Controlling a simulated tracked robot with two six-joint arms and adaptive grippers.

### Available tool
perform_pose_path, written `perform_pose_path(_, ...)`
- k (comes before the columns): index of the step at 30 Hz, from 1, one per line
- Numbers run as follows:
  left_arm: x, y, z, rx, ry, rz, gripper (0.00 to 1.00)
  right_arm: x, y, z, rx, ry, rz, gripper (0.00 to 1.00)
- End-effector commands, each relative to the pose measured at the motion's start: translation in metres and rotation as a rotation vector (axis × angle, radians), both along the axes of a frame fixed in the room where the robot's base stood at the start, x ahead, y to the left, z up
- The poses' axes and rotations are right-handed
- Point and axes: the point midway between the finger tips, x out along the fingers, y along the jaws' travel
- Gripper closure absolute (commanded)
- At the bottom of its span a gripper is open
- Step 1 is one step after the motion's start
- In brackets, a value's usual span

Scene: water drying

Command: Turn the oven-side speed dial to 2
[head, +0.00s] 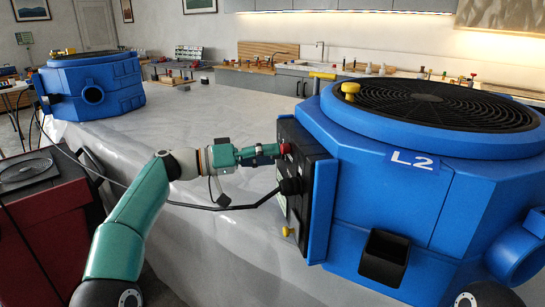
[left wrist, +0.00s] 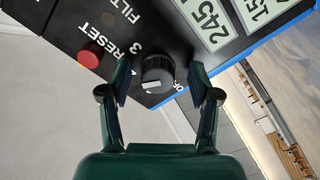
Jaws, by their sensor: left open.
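The speed dial (left wrist: 157,70) is a round black knob with a light mark on its lower part. It sits on a dark control panel (left wrist: 70,22) with "3" and "OFF" printed beside it. My left gripper (left wrist: 160,78) is open, one finger on each side of the dial; I cannot tell whether the fingers touch it. In the head view, my left gripper (head: 270,152) reaches the panel (head: 318,165) on the side of the blue machine marked L2 (head: 430,220). The dial is hidden there behind the gripper. My right gripper is not visible.
A red RESET button (left wrist: 91,56) lies left of the dial. A black plug (head: 290,186) with a cable sits below the gripper in the head view. A second blue machine (head: 95,88) stands at the far left. A red cabinet (head: 40,225) is at lower left.

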Motion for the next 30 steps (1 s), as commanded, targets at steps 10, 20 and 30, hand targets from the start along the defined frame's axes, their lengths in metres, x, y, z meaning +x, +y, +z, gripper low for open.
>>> perform_pose_path(10,-0.007,0.031,0.001,-0.001,0.001,0.004,0.38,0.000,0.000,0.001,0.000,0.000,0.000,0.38)
perform_pose_path(20,-0.023,0.093,-0.001,0.000,0.001,0.004,0.38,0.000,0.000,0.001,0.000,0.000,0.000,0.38)
perform_pose_path(30,-0.030,0.116,-0.001,0.000,0.001,-0.001,0.38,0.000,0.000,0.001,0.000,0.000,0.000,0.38)
